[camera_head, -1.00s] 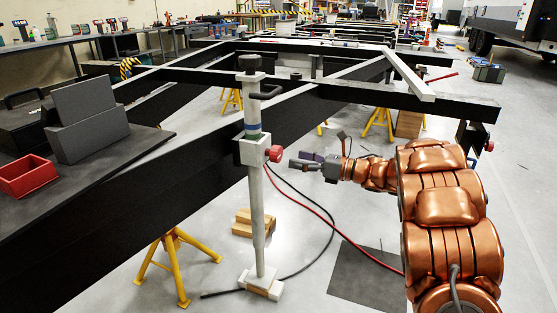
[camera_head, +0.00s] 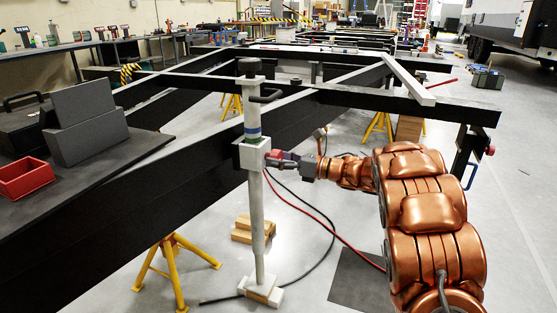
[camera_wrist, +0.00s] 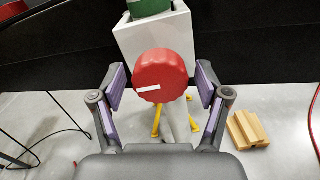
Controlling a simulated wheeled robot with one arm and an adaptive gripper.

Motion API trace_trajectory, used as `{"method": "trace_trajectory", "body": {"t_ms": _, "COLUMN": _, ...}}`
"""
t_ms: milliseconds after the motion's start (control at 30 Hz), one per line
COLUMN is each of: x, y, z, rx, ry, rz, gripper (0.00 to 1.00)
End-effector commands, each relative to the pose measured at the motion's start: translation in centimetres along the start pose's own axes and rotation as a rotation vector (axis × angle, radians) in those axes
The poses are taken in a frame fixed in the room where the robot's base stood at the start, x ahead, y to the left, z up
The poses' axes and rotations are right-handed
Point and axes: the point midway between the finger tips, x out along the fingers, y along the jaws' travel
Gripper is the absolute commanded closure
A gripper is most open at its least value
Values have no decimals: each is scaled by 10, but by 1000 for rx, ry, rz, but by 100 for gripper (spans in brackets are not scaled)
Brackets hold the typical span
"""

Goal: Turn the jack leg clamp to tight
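The jack leg (camera_head: 256,205) stands upright against the black chassis beam, held by a pale clamp block (camera_head: 251,152). The clamp's red round knob (camera_wrist: 162,76) faces me in the wrist view, with a short white mark lying almost level on its left part. My gripper (camera_head: 276,160) is at the knob in the head view and hides most of it. In the wrist view my gripper (camera_wrist: 160,90) is open, with one purple-padded finger on each side of the knob. Gaps show between the pads and the knob.
The black chassis beam (camera_head: 120,207) runs behind the jack leg. Yellow stands (camera_head: 175,265) support it. Wooden blocks (camera_wrist: 247,130) lie on the floor. A red box (camera_head: 24,177) sits on the bench at left. A red cable (camera_head: 305,213) hangs below my arm.

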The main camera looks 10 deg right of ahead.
Motion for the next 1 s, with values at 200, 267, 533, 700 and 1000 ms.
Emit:
{"method": "trace_trajectory", "body": {"t_ms": 200, "x": 0, "y": 0, "z": 0, "rx": 0, "ry": 0, "rz": 0, "gripper": 51}}
{"method": "trace_trajectory", "body": {"t_ms": 267, "x": 0, "y": 0, "z": 0, "rx": 0, "ry": 0, "rz": 0, "gripper": 57}}
{"method": "trace_trajectory", "body": {"t_ms": 533, "x": 0, "y": 0, "z": 0, "rx": 0, "ry": 0, "rz": 0, "gripper": 82}}
{"method": "trace_trajectory", "body": {"t_ms": 700, "x": 0, "y": 0, "z": 0, "rx": 13, "ry": 1, "rz": 0, "gripper": 82}}
{"method": "trace_trajectory", "body": {"t_ms": 1000, "x": 0, "y": 0, "z": 0, "rx": 147, "ry": 2, "rz": -1, "gripper": 82}}
